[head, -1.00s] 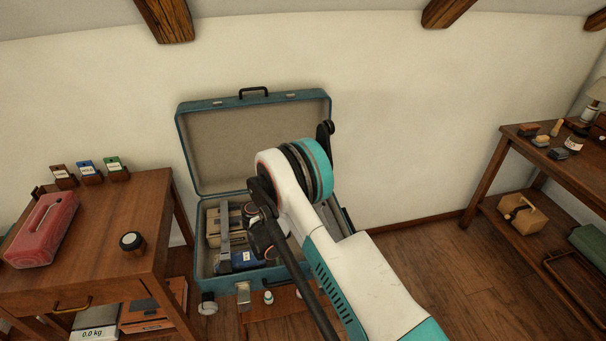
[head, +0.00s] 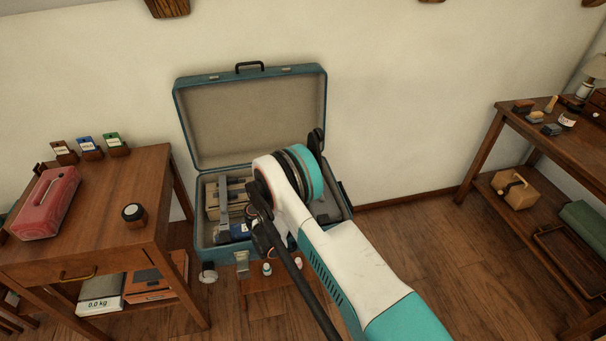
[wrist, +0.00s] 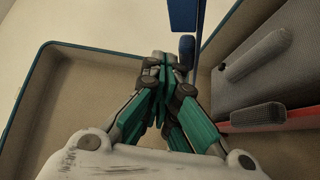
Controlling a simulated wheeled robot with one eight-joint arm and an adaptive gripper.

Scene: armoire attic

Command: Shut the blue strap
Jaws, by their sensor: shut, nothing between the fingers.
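The open teal suitcase (head: 249,69) stands below the wall with its lid raised. In the wrist view, a flat dark blue strip (wrist: 185,14), which looks like the blue strap, comes in from the top edge. A smaller rounded blue piece (wrist: 187,46) sits just below it. My gripper (wrist: 165,62) is shut and empty, with its fingertips close to these blue parts; I cannot tell whether they touch. In the head view, a blue item (head: 240,231) lies at the front of the case, and my arm hides much of the interior and the gripper tips.
In the wrist view, a grey panel with a grey rounded bar (wrist: 258,55) and a red strip (wrist: 275,126) lies at right. A wooden table with a red box (head: 46,204) stands left of the case. A shelf table (head: 545,140) stands at right, with open floor between.

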